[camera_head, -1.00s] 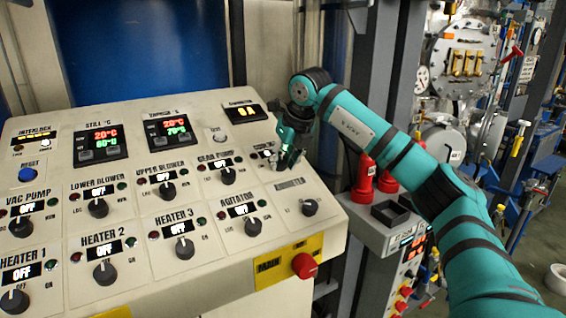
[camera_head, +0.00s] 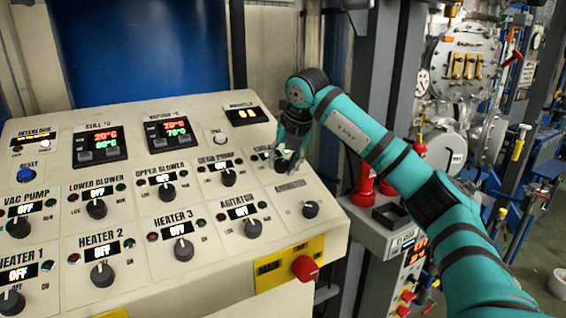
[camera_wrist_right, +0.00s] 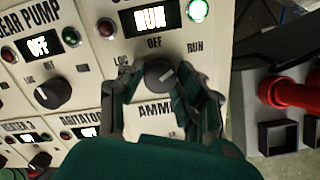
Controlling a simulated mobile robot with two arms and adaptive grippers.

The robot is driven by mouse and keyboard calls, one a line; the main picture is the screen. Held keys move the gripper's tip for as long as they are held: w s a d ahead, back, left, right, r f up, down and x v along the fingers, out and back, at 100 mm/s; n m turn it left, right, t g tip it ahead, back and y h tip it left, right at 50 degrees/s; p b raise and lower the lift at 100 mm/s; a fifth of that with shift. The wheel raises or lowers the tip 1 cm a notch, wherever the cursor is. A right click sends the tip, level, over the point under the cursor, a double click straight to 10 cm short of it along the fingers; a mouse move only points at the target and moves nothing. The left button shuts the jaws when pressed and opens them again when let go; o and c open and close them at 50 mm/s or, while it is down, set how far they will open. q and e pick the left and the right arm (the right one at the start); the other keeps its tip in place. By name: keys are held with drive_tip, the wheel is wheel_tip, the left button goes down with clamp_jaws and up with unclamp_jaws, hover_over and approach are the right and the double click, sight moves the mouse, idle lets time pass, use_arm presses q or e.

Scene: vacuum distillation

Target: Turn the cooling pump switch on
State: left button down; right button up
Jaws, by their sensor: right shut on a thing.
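The cooling pump switch is a dark rotary knob (camera_wrist_right: 159,73) on the sloped panel, seen in the right wrist view between OFF and RUN marks. Its pale pointer tilts up and right toward RUN. The display (camera_wrist_right: 150,18) above it reads RUN, and the green lamp (camera_wrist_right: 198,10) at its right is lit. My right gripper (camera_wrist_right: 158,88) is shut on the knob, one finger on each side. In the head view the right gripper (camera_head: 287,160) covers most of this switch and its label. My left gripper is not in view.
The gear pump knob (camera_head: 228,176), agitator knob (camera_head: 253,228) and another knob (camera_head: 310,209) sit close by. A red button (camera_head: 304,267) is on the panel's front. Red-capped items and a dark square tray (camera_head: 391,215) stand right of the panel.

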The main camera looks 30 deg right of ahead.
drive_tip(key=shift+r, duration=0.1)
drive_tip(key=o, duration=1.1)
drive_tip(key=shift+o, duration=0.2)
drive_tip(key=v, duration=1.2)
